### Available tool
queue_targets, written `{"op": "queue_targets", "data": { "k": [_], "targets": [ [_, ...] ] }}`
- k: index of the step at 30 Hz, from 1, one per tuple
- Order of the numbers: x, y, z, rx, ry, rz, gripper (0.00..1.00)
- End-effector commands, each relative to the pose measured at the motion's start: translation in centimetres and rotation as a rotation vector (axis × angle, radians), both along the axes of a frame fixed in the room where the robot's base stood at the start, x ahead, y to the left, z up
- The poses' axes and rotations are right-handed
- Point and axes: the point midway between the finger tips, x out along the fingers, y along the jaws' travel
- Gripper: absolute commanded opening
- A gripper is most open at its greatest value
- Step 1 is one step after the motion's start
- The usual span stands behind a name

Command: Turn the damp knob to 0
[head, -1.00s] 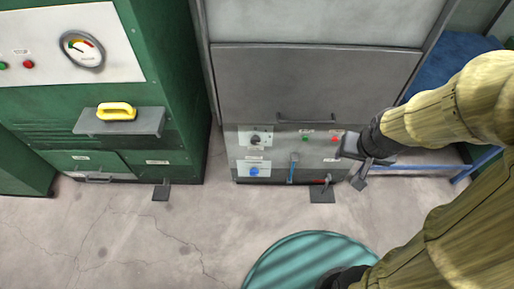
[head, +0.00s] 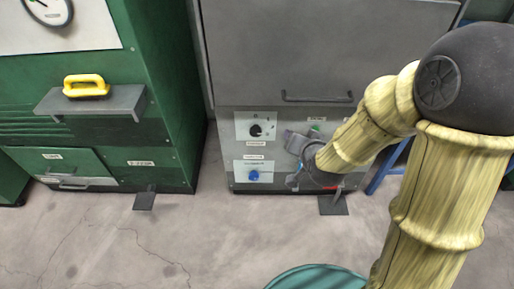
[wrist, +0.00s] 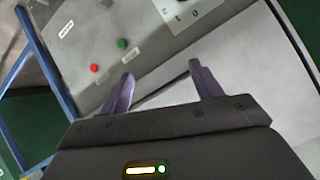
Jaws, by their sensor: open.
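The grey machine's front panel (head: 276,128) carries a black knob (head: 256,130) on a white plate and a blue knob (head: 253,175) on a plate below it. The labels are too small to read, so I cannot tell which knob is the damp one. My gripper (head: 294,150) is in front of the panel, right of both knobs, and hides part of it. In the wrist view my gripper (wrist: 161,72) has its fingers apart with nothing between them. A corner of a white marked plate (wrist: 184,12) shows ahead at the top.
A green button (wrist: 122,43) and a red button (wrist: 95,67) are on the panel. A dark bar handle (head: 318,99) is above it. A green cabinet (head: 170,80) with a yellow-handled item (head: 87,86) on its shelf stands left. Bare floor lies in front.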

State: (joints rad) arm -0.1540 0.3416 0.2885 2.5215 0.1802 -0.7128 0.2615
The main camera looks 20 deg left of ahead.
Motion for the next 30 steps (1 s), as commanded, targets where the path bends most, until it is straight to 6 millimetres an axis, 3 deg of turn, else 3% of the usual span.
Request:
{"op": "queue_targets", "data": {
  "k": [1, 11, 21, 25, 30],
  "targets": [
    [0.2, 0.8, -2.8, 0.023, -0.021, 0.002, 0.65],
    [0.9, 5.3, -9.7, 0.199, -0.180, -0.018, 0.65],
    [0.4, 8.8, -16.5, 0.394, -0.328, -0.048, 0.65],
    [0.0, 9.8, -18.5, 0.463, -0.377, -0.060, 0.65],
    [-0.4, 10.3, -19.3, 0.512, -0.414, -0.072, 0.65]
  ]
}}
